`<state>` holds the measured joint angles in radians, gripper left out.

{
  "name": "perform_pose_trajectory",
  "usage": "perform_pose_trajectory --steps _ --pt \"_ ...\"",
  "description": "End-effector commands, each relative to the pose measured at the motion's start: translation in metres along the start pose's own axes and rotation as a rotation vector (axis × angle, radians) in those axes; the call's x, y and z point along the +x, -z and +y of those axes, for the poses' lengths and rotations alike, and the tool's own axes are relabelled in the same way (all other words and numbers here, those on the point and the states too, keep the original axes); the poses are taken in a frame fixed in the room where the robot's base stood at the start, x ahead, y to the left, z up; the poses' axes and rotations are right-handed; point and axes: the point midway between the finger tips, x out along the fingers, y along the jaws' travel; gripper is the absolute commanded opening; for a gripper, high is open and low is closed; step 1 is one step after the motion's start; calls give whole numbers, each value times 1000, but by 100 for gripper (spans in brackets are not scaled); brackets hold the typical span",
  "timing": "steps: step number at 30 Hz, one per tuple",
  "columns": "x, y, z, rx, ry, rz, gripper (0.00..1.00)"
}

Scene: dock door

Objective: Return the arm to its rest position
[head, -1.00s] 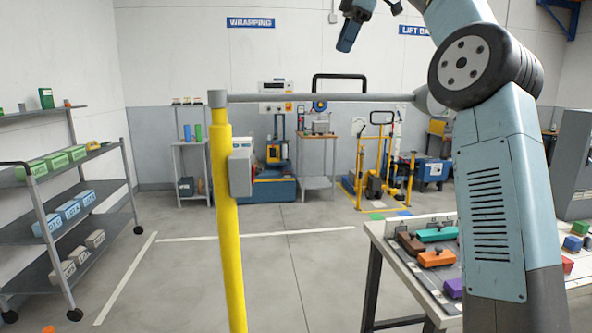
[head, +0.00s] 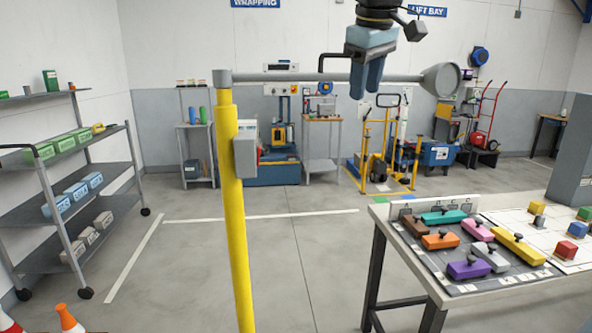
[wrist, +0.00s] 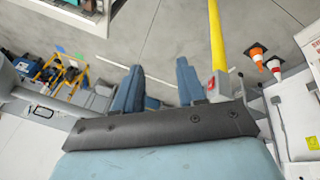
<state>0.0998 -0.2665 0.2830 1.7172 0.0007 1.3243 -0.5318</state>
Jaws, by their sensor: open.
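A yellow post (head: 235,220) carries the bar, which ends in a grey cone (head: 441,79). A table (head: 440,285) with coloured knobbed blocks stands at right. A shelf cart (head: 75,200) stands at left, traffic cones (head: 68,318) at lower left. Floor between post and table is clear.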

Motion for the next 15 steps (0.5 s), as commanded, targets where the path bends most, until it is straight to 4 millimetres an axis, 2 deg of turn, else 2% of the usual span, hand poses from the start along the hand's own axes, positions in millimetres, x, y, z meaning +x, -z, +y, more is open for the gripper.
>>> perform_pose_trajectory --steps 1,8,15 --pt "6 -20 -6 48 -12 1 40" --pt "43 -102 -28 288 -50 32 40" --pt "92 -189 -57 534 -57 81 40"
